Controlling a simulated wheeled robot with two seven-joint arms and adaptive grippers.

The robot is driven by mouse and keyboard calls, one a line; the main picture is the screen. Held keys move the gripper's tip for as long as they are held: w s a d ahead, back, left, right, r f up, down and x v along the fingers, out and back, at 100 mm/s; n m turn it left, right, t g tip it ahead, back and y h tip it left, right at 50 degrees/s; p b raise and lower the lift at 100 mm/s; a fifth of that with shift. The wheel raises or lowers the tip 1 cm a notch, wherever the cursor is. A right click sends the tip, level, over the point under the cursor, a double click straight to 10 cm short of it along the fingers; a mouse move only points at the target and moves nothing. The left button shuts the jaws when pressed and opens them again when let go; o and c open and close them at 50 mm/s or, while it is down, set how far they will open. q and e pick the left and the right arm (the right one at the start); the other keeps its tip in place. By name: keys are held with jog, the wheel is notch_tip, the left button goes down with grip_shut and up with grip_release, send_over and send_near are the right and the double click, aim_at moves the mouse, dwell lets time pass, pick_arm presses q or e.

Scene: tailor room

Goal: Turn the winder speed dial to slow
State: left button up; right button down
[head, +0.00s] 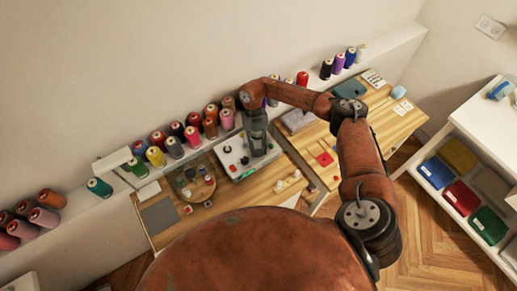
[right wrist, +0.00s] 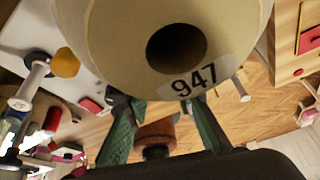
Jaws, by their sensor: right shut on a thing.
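My right gripper (head: 257,150) points down at the right part of a white board (head: 234,172) on the wooden table, which carries several small knobs and fittings. I cannot pick out the speed dial among them. The right wrist view shows the two green-sided fingers (right wrist: 162,108) a little apart. A big cream cylinder (right wrist: 115,40) with a dark centre hole and a "947" label fills the top of that view and crowds the fingertips. My left gripper is not in view.
Several thread cones (head: 193,137) line the shelf behind the board. A round wooden tray (head: 181,192) with small items lies left of it. A red square (head: 324,159) lies on the right-hand table. A white unit with coloured trays (head: 461,197) stands farther right.

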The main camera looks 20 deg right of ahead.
jog(key=c, duration=1.7)
grip_release()
jog(key=shift+o, duration=0.2)
jog(key=shift+r, duration=0.1)
jog(key=v, duration=1.2)
jog(key=shift+s+d, duration=0.1)
jog(key=shift+d, duration=0.05)
